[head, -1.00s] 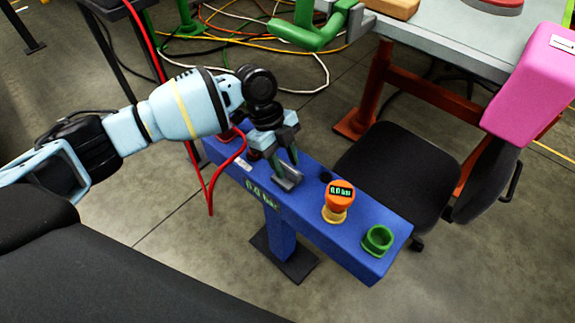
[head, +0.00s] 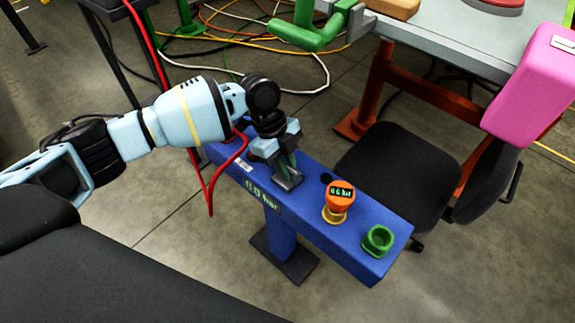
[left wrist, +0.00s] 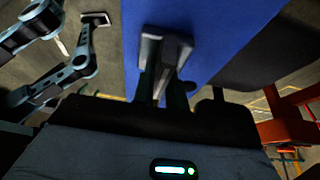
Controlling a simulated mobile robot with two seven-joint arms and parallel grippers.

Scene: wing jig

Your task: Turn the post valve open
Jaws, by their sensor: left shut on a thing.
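The blue post (head: 345,232) carries a long blue beam, with a lit pressure reading on its front face. My left gripper (head: 287,181) is low over the middle of the beam, its grey tips close together at the top face. It is shut on the post valve, which the tips mostly hide. In the left wrist view my left gripper (left wrist: 164,52) is nearly closed in front of the blue beam (left wrist: 228,30). An arm with bluish links, seemingly my right, shows at the left there. Its gripper (left wrist: 94,19) is too small to read.
A red hose (head: 212,190) hangs beside my left arm. A black chair (head: 388,166) stands behind the beam, near a workbench (head: 440,38).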

